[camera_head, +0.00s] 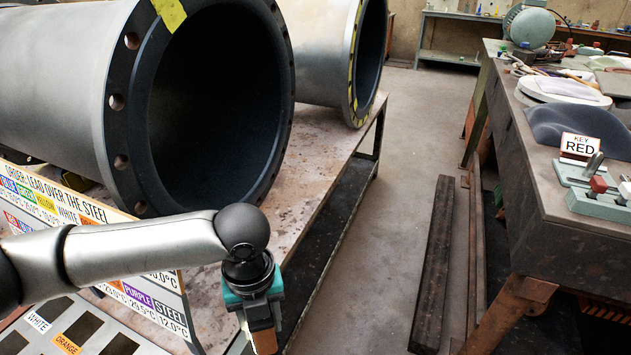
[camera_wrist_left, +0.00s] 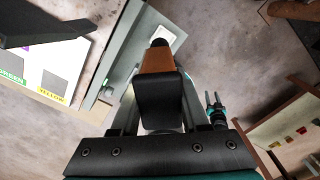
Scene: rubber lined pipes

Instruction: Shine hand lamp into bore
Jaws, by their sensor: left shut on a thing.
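The near pipe is a big grey steel tube with a black bolted flange (camera_head: 122,120); its dark bore (camera_head: 215,110) faces right and toward me. My left gripper (camera_head: 262,318) is below the flange's lower right edge, outside the bore, pointing down. It is shut on a brown and black thing (camera_head: 265,342), seemingly the hand lamp, which also shows in the left wrist view (camera_wrist_left: 160,88). I cannot tell whether the lamp is lit. A small teal part with two spread prongs, seemingly my right gripper (camera_wrist_left: 213,103), shows in the left wrist view, open and empty.
A second pipe (camera_head: 318,55) lies behind on the same bench (camera_head: 312,190). A lettered board (camera_head: 150,290) and a labelled tray (camera_head: 85,312) are at lower left. A workbench (camera_head: 565,225) with a RED key sign (camera_head: 580,146) stands right. Dark beams (camera_head: 437,260) lie on the aisle floor.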

